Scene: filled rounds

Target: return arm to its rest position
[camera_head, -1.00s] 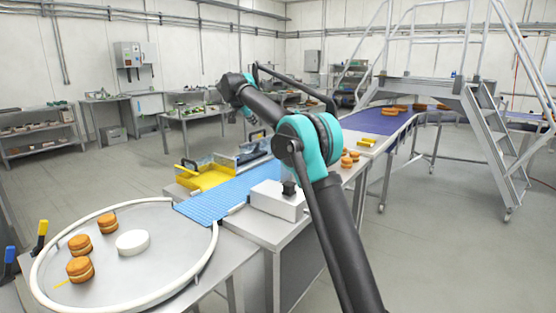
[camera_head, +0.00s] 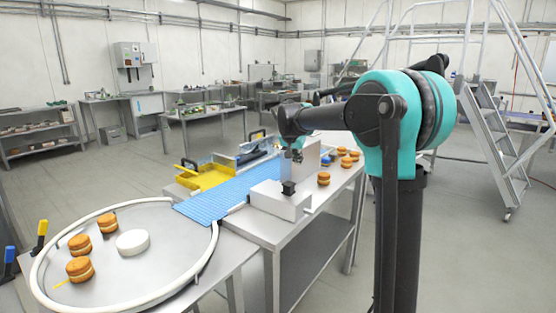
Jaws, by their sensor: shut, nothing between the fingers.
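My arm rises at the right of the view, with a large teal elbow joint, and its forearm reaches left to a teal wrist. My gripper (camera_head: 297,156) is small in the picture, hanging below the wrist above the long metal table (camera_head: 262,231). It is shut with nothing in it. It appears over the area behind the white box (camera_head: 280,200) and beside the blue belt (camera_head: 230,193). Its fingertips are small and partly blend with the things behind.
A round tray (camera_head: 180,225) at the lower left bears several filled rounds (camera_head: 80,269) and a white disc (camera_head: 132,242). A yellow tray (camera_head: 205,177) adjoins the belt. More rounds (camera_head: 323,179) lie on the table near my arm. Stairs (camera_head: 495,130) stand at the right.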

